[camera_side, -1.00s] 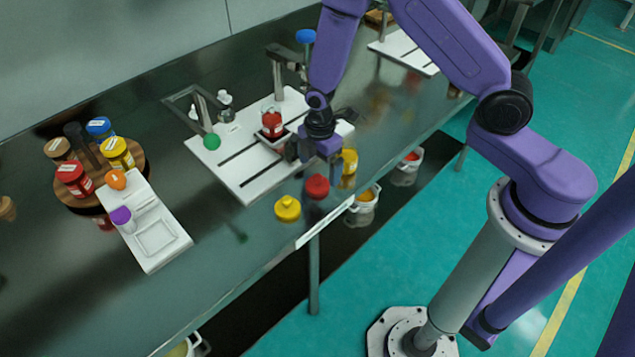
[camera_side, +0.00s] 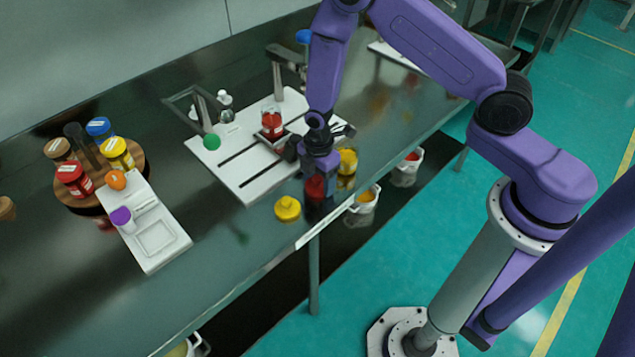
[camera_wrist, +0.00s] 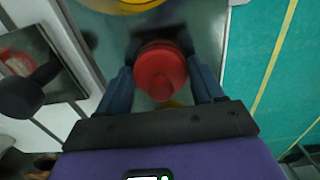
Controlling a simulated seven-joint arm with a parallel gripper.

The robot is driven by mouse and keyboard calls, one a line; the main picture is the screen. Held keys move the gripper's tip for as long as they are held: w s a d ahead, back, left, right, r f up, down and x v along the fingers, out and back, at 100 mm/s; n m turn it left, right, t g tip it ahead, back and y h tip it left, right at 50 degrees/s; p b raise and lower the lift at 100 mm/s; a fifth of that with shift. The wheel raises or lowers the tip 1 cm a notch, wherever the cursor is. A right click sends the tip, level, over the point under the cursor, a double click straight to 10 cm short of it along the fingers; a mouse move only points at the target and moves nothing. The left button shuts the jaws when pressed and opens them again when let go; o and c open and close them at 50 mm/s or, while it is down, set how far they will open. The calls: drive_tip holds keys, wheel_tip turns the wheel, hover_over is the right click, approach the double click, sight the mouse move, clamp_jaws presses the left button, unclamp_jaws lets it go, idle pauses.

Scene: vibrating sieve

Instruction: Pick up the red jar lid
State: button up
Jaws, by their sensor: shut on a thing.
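The red jar lid (camera_side: 315,187) is at the front edge of the dark counter, right of the yellow lid. In the wrist view the red lid (camera_wrist: 160,70) sits between both fingers. My gripper (camera_side: 317,192) points down over it and is shut on it. The fingers also show in the wrist view (camera_wrist: 161,75), one on each side of the lid. The lid is partly hidden by the gripper in the side view. I cannot tell whether it is clear of the counter.
A yellow lid (camera_side: 287,208) lies just left. A yellow jar (camera_side: 347,162) stands close behind to the right. The white sieve base (camera_side: 240,185) with a red-filled jar (camera_side: 272,123) is behind left. Jars stand on a round wooden tray (camera_side: 138,156). The counter's front edge is close.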

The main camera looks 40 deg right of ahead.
drive_tip(key=shift+r, duration=0.15)
drive_tip(key=shift+r, duration=0.55)
drive_tip(key=s+d+r, duration=0.3)
drive_tip(key=s+r, duration=0.8)
drive_tip(key=s, duration=0.2)
drive_tip(key=shift+s+r, duration=0.2)
drive_tip(key=shift+r, duration=0.1)
drive_tip(key=w+r+m, duration=0.2)
drive_tip(key=w+m, duration=0.1)
drive_tip(key=w, duration=1.4)
drive_tip(key=w+r+m, duration=0.2)
drive_tip(key=w+m, duration=0.1)
drive_tip(key=w, duration=1.5)
drive_tip(key=shift+s+d+f, duration=0.1)
drive_tip(key=shift+d+f, duration=0.05)
drive_tip(key=shift+f, duration=1.25)
drive_tip(key=shift+d+f, duration=0.1)
drive_tip(key=shift+f, duration=1.3)
